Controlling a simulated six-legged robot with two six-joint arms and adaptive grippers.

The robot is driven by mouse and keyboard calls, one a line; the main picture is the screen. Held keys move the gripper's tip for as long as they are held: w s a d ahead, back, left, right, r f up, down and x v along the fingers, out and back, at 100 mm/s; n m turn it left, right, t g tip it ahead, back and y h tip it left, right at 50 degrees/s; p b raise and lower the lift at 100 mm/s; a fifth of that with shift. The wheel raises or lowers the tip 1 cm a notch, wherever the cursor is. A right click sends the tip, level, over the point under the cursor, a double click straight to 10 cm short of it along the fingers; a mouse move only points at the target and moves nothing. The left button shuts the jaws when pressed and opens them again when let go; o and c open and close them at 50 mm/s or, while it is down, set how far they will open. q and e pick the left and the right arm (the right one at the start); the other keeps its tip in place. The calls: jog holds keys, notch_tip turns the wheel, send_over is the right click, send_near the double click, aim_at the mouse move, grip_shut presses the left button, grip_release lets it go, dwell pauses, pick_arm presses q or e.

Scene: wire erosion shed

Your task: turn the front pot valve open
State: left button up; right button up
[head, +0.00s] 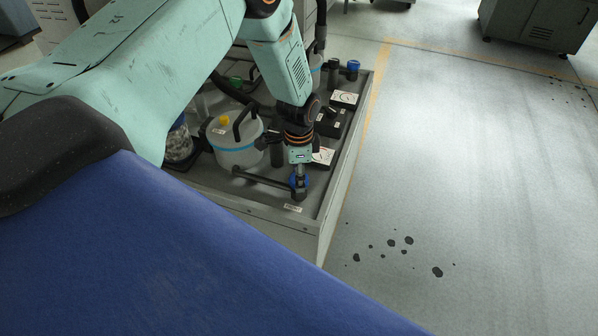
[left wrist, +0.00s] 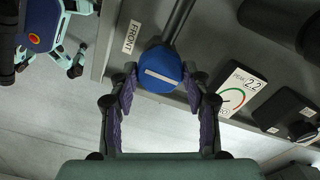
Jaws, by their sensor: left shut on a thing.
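The front pot valve has a round blue knob (left wrist: 161,70) with a white bar across its top. In the left wrist view the bar lies nearly crosswise to the dark pipe (left wrist: 180,18) behind it. A white label reading FRONT (left wrist: 131,37) is beside the knob. My left gripper (left wrist: 163,84) has a finger on each side of the knob and is shut on it. In the head view the left gripper (head: 299,178) points down at the valve near the tray's front corner, and partly hides the blue knob (head: 306,182). My right gripper is not in view.
The grey tray (head: 338,190) has a raised rim. A gauge card (head: 323,157) stands close behind the valve, with another (head: 344,98) farther back. A white jug (head: 237,145) with a yellow cap is left. Another blue knob (head: 353,65) is at the back. Right floor is open, with dark spots.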

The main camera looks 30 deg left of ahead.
pick_arm(q)
jog(key=shift+s+n, duration=0.1)
jog(key=shift+n, duration=0.2)
jog(key=o, duration=1.1)
jog(key=shift+a, duration=0.1)
jog(key=shift+o, duration=0.2)
jog(key=shift+r, duration=0.1)
jog(key=shift+r, duration=0.3)
notch_tip(320, 180, up, 11)
jog(key=shift+r, duration=0.1)
